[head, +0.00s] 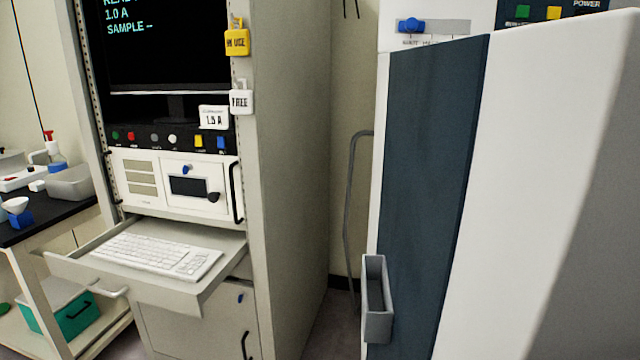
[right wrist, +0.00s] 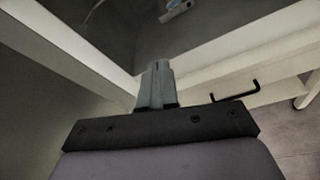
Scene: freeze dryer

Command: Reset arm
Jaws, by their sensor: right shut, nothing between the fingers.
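My right gripper (right wrist: 158,82) shows in the right wrist view, with its two grey fingers together and nothing between them. It points toward pale frame bars and a dark panel, and I cannot tell whether it touches them. Neither gripper shows in the head view. The freeze dryer (head: 540,150) is probably the large white cabinet with a dark blue front panel at the right of the head view.
A rack (head: 290,150) holds a screen and an open drawer (head: 215,285) with a keyboard (head: 158,255). The drawer juts out. A grey holder (head: 377,300) sticks out from the cabinet. A cart (head: 75,330) carries a teal box (head: 70,315) at left.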

